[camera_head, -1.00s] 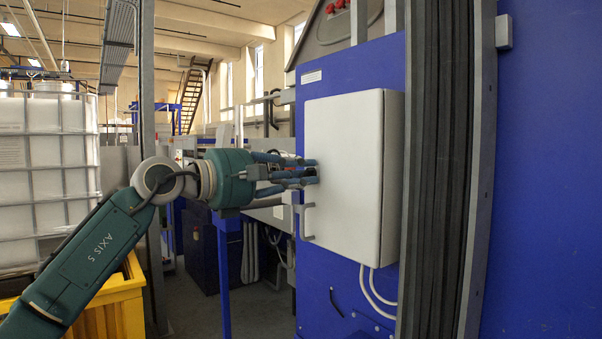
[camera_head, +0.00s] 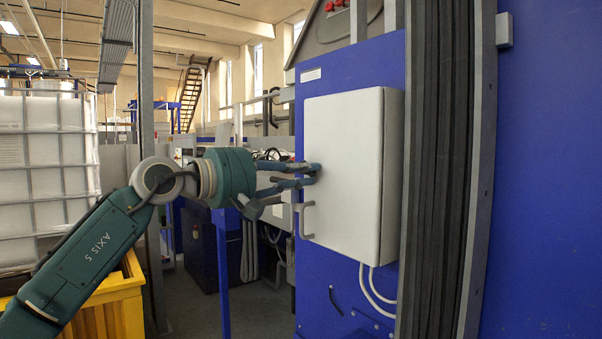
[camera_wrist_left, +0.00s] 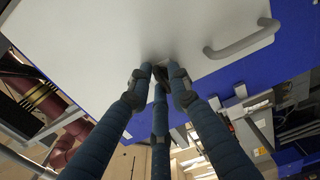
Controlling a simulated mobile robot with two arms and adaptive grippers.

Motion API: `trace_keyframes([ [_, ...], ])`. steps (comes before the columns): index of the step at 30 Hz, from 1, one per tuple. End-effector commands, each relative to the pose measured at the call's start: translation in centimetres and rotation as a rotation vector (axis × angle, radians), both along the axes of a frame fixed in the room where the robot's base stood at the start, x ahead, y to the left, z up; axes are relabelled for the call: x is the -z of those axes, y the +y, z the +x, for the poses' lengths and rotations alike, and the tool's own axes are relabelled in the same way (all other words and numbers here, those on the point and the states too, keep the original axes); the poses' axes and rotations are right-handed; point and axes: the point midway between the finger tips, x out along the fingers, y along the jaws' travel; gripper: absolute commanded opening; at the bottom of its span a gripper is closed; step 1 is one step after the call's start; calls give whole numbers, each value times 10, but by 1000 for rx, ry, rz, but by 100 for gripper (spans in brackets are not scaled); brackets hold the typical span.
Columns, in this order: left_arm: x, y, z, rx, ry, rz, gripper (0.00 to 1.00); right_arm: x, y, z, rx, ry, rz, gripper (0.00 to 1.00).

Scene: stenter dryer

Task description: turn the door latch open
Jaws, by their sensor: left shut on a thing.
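The door is the front of a light grey cabinet (camera_head: 343,165) on a blue panel; it looks closed. My left gripper (camera_head: 312,174) reaches it from the left, with its fingers at the door's left edge, above the grey door handle (camera_head: 305,221). In the left wrist view, the three blue fingers (camera_wrist_left: 159,84) are closed together around a small dark latch (camera_wrist_left: 160,72) on the door. The fingertips hide most of the latch. The handle also shows in that view (camera_wrist_left: 240,42), apart from the fingers. My right gripper is not in view.
The blue panel (camera_head: 335,285) surrounds the cabinet, with white cables below it. Dark vertical bellows (camera_head: 436,170) stand to its right. A yellow crate (camera_head: 110,300) and a white caged tank (camera_head: 45,170) stand at the left, near my left arm.

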Motion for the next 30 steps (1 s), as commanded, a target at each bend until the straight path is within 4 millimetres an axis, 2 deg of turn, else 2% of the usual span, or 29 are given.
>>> trace_keyframes([
  [1,-8,2,-1,-3,-19,-6,0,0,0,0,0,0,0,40],
  [16,-8,2,-1,-3,-34,5,0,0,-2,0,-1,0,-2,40],
  [17,-8,2,-1,-3,-34,5,20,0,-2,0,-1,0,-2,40],
  [18,-8,2,-1,-3,-34,4,28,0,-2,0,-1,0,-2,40],
  [19,-8,2,-1,-3,-34,4,31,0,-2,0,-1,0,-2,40],
  [30,-3,1,-1,-1,-25,10,31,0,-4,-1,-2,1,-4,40],
])
